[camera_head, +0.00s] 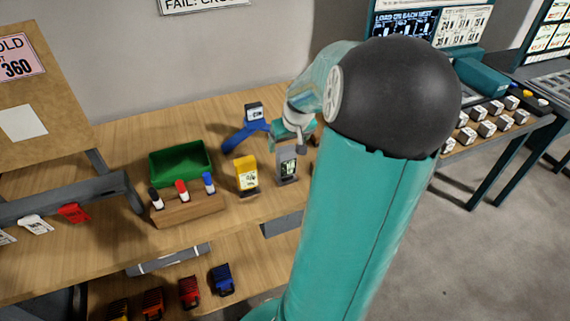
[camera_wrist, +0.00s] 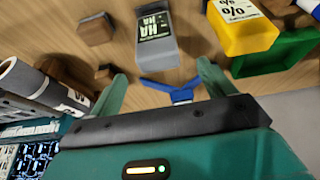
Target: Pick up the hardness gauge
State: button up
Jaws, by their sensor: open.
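The hardness gauge (camera_wrist: 157,50), a grey block-shaped device with a dark label reading "HA", stands on the wooden table. It also shows in the head view (camera_head: 287,168), just left of my teal arm. My gripper (camera_wrist: 160,82) is open and empty in the wrist view, with one teal finger on each side. The gauge lies beyond the fingertips, roughly between them in the picture; I see no contact. In the head view my gripper (camera_head: 293,132) is just above the gauge and partly hidden.
A yellow meter (camera_head: 247,175) stands just left of the gauge, with a blue tool (camera_head: 245,133) behind. A green bin (camera_head: 180,162) and a wooden marker block (camera_head: 188,207) are farther left. A grey roll (camera_wrist: 38,85) shows at left in the wrist view.

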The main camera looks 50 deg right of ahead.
aim_at(286, 148)
jog(key=x, duration=0.7)
jog(key=shift+d+f, duration=0.1)
jog(key=shift+d, duration=0.1)
jog(key=shift+c, duration=0.2)
jog(key=c, duration=1.2)
